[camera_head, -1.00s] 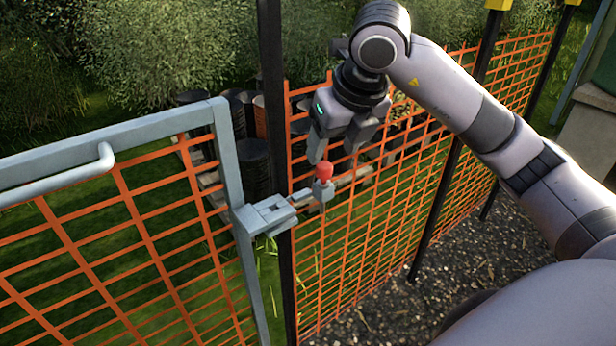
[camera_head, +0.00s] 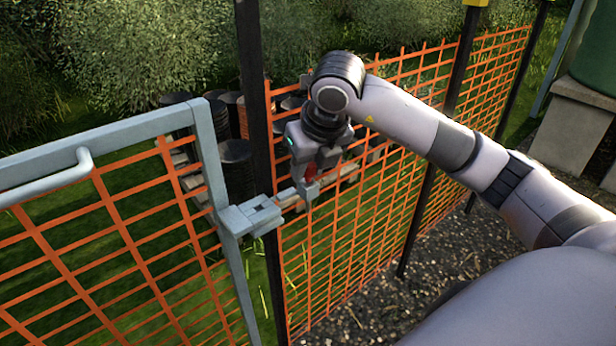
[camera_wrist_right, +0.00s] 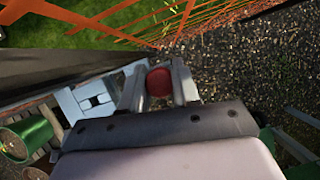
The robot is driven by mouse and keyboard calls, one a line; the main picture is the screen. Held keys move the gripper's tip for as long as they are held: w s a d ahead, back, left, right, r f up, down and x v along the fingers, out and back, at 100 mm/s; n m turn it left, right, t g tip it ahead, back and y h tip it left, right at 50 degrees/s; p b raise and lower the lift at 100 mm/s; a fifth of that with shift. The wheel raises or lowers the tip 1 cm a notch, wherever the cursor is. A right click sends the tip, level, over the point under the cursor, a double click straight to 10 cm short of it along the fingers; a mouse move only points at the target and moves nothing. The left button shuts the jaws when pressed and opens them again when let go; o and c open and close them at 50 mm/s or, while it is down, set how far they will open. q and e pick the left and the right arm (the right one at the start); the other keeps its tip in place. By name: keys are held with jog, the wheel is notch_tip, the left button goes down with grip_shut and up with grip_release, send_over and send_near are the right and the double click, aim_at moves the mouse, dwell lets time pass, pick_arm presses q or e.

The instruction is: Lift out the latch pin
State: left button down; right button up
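The latch pin has a red knob (camera_head: 312,174) and sits upright in the grey latch bracket (camera_head: 308,192) beside the dark post. My right gripper (camera_head: 313,176) is over it from above, with one finger on each side of the knob. The pin's lower part is hidden by the bracket. The grey latch (camera_head: 250,214) on the gate frame reaches across to the bracket. My left gripper is out of view.
The grey gate frame (camera_head: 206,150) with orange mesh stands at the left. A dark post (camera_head: 258,130) stands close to the latch. An orange mesh fence (camera_head: 375,200) runs behind my right arm. Gravel ground (camera_head: 450,255) lies at the right.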

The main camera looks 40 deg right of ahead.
grip_shut()
jog(key=shift+r, duration=0.15)
